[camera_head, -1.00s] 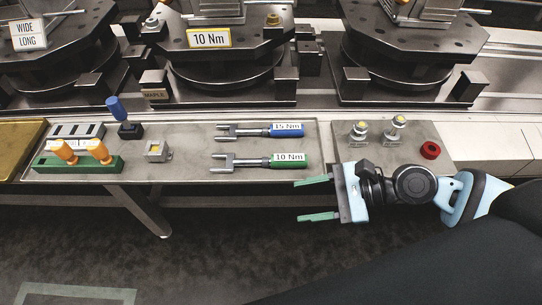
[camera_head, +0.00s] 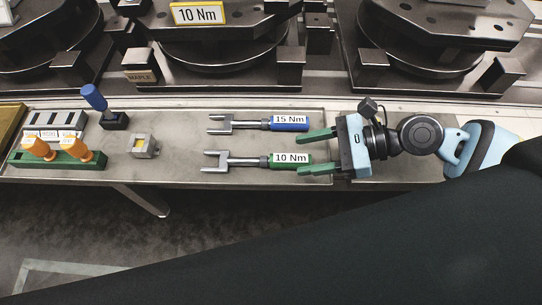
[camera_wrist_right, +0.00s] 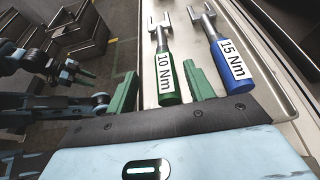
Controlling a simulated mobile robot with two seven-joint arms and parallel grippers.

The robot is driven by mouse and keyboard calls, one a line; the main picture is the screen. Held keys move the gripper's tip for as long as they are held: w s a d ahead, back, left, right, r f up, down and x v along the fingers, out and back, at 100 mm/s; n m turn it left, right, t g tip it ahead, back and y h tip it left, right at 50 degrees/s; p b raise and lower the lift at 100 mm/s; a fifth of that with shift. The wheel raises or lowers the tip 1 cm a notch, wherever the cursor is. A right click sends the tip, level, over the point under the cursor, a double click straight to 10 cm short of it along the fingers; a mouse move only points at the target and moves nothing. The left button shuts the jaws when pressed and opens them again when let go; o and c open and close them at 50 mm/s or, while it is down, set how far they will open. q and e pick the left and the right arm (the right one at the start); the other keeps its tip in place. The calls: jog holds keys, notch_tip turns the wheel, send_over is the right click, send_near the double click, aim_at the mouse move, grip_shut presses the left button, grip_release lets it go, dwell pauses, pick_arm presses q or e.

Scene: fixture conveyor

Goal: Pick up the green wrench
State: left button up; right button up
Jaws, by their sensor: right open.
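The green wrench (camera_head: 283,160), labelled 10 Nm, lies flat on the grey bench plate with its forked jaw to the left. My right gripper (camera_head: 303,154) is open at its handle end. In the head view the two green fingers are above and below that end. In the right wrist view the green handle (camera_wrist_right: 167,82) runs between the two fingers (camera_wrist_right: 163,88); I see no grip on it. The blue wrench (camera_head: 270,123), labelled 15 Nm, lies just behind, close to the upper finger.
A green rack (camera_head: 60,160) with orange-topped pieces, a grey slotted block (camera_head: 55,128), a blue-handled piece (camera_head: 95,98) and a small metal block (camera_head: 144,145) stand left on the plate (camera_head: 185,172). Dark round fixtures (camera_head: 225,50) stand behind. The plate's front edge is close.

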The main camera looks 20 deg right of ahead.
aim_at(282, 158)
jog(key=shift+f+x, duration=0.15)
jog(key=shift+x, duration=1.35)
jog(key=shift+f+x, duration=0.1)
jog(key=shift+x, duration=1.4)
jog(key=shift+w+d, duration=0.15)
grip_shut()
